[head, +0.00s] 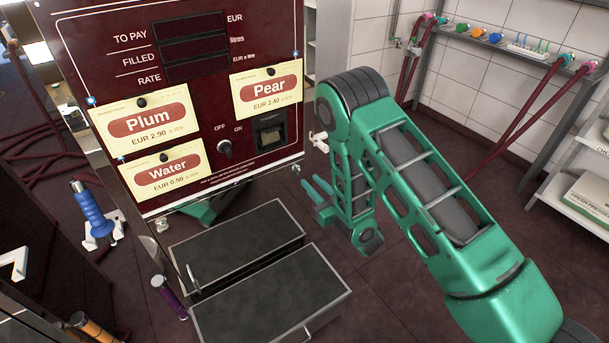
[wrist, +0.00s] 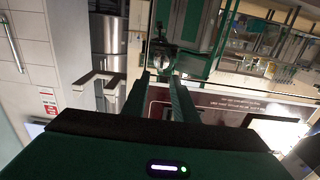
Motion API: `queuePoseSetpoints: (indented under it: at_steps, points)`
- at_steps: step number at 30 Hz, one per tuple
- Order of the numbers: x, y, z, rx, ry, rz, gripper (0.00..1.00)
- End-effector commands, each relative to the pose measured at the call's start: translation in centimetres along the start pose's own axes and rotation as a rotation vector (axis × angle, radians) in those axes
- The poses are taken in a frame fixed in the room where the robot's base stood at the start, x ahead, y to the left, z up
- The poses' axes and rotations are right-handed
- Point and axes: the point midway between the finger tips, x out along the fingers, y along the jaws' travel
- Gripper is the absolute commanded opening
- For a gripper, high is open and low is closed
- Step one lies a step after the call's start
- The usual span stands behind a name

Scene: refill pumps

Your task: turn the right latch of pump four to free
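The dark red pump panel (head: 190,85) fills the upper left of the head view. No pump number is readable on it. A small silver fitting (head: 296,169) sits at its lower right corner; I cannot tell whether it is the right latch or how it is turned. My gripper (head: 315,188) is just right of and below that fitting, with its two teal fingers apart and nothing seen between them. In the wrist view my gripper (wrist: 160,74) points away from the camera, fingers open. The panel (wrist: 215,112) shows upside down beyond them. A round metallic shape (wrist: 160,50) appears past the fingertips, unclear.
Two grey-topped boxes (head: 250,285) stand below the panel. A pale bracket (head: 320,140) is at the panel's right side. A white shelf (head: 575,190) and red hoses (head: 530,100) are at right. Floor between is clear.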

Motion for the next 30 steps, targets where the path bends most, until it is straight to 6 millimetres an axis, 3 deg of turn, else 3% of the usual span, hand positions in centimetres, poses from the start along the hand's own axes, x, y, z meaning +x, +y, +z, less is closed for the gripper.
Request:
queuePoseSetpoints:
  at_steps: [3,10,23,27,30]
  points:
    - [2.2,-0.2,-0.1,-0.001,0.003,-0.003,0.26]
    - [5.2,-0.2,-0.1,-0.002,0.001,-0.004,0.26]
    - [6.2,-0.1,-0.1,0.000,0.000,-0.001,0.26]
    - [6.2,-0.1,-0.1,0.000,0.000,-0.001,0.00]
    - [6.2,-0.1,-0.1,0.000,0.000,-0.001,0.00]
